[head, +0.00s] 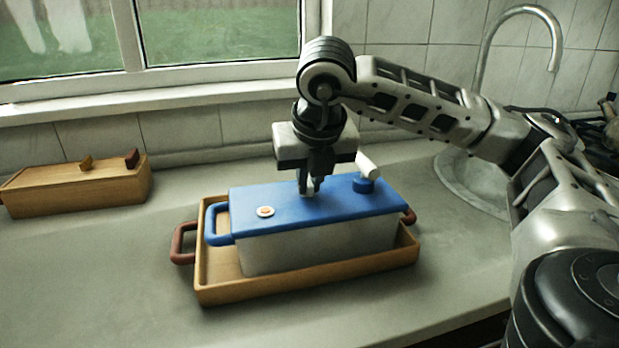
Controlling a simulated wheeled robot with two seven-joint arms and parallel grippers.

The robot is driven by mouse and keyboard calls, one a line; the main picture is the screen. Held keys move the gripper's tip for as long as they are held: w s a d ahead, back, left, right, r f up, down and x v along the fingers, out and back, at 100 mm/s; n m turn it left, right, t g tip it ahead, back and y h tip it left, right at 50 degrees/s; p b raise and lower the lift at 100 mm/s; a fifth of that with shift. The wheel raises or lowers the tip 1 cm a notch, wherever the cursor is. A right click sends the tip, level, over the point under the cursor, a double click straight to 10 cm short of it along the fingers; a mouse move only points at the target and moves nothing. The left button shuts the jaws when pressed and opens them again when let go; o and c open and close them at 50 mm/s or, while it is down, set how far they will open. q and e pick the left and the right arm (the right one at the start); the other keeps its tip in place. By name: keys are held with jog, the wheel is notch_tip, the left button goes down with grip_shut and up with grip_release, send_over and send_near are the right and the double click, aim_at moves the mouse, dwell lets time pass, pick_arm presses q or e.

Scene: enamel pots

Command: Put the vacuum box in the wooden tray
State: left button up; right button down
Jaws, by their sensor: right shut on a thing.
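The vacuum box (318,238) has a white body, a blue lid, a blue handle at its left end, a round white button and a white pump knob on top. It sits within the rim of the wooden tray (205,285), which has reddish handles at its ends. I cannot tell whether its underside touches the tray floor. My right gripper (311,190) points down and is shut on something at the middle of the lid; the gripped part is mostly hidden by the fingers. My left gripper is not in view.
A wooden box (75,190) with two small knobs stands at the left by the wall. A sink (470,180) with a curved faucet (520,12) is at the right. The counter (110,270) in front and left of the tray is clear.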

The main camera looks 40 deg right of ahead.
jog(key=c, duration=1.5)
grip_release()
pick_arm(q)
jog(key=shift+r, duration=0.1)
pick_arm(e)
jog(key=shift+r, duration=0.25)
pick_arm(q)
jog(key=p, duration=0.2)
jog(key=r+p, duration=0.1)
jog(key=p, duration=0.1)
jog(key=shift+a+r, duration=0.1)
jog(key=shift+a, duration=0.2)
pick_arm(e)
jog(key=v, duration=1.1)
jog(key=shift+s+a+r, duration=0.15)
jog(key=shift+s+r, duration=0.05)
jog(key=shift+r, duration=0.05)
